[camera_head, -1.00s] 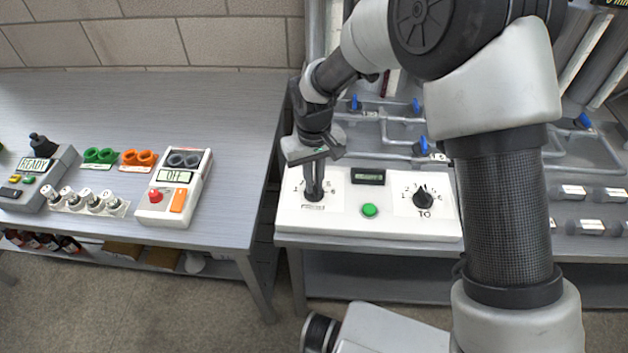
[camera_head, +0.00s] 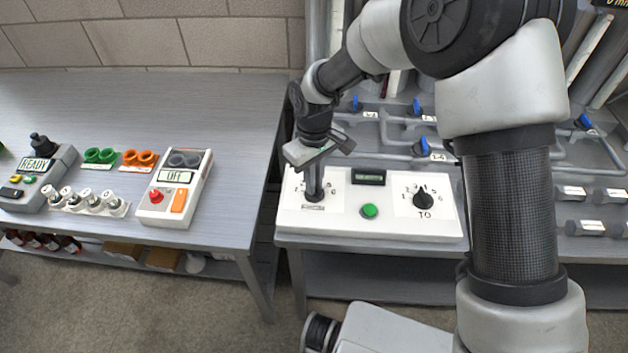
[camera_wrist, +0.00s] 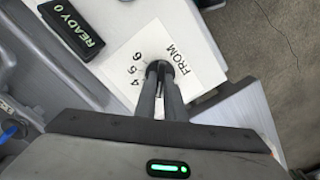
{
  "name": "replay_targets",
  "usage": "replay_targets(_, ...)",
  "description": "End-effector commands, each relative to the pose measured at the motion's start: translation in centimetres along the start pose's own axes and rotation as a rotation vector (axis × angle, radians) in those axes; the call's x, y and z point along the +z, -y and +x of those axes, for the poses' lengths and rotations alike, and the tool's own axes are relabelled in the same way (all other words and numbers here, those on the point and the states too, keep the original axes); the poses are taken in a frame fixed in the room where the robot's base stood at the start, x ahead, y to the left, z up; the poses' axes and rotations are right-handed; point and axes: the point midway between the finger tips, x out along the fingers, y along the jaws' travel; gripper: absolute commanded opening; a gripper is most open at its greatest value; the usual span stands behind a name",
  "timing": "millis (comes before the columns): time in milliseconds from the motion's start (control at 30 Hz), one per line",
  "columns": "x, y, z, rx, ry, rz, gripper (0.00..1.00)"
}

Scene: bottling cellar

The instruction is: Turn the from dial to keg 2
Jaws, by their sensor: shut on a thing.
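The from dial sits on the left of a white control panel (camera_head: 340,222). In the wrist view its white label plate (camera_wrist: 185,53) shows the word FROM and the numbers 4, 5 and 6; the other numbers are hidden. My gripper (camera_head: 314,194) points down at this dial, and its fingers are shut on the dark knob (camera_wrist: 158,66). Most of the knob is hidden by the fingers, so I cannot tell which number it points to. The TO dial (camera_head: 424,199) is a black knob on the right of the same panel.
Between the dials are a green button (camera_head: 369,211) and a small display (camera_head: 368,177), which reads READY 0 in the wrist view (camera_wrist: 72,28). Pipes with blue valve handles (camera_head: 421,147) lie behind. The left table (camera_head: 230,110) holds several devices, apart from the panel.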

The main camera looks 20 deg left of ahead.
Motion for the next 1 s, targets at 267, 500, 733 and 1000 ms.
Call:
replay_targets(267, 0.0, 0.0, 0.0, 0.000, 0.000, 0.001, 0.28)
replay_targets(500, 0.0, 0.0, -0.1, 0.000, 0.000, 0.001, 0.28)
replay_targets(733, -0.1, -0.1, -2.5, 0.002, -0.004, 0.001, 0.28)
replay_targets(1000, -0.1, -0.1, -9.1, 0.003, -0.005, 0.002, 0.28)
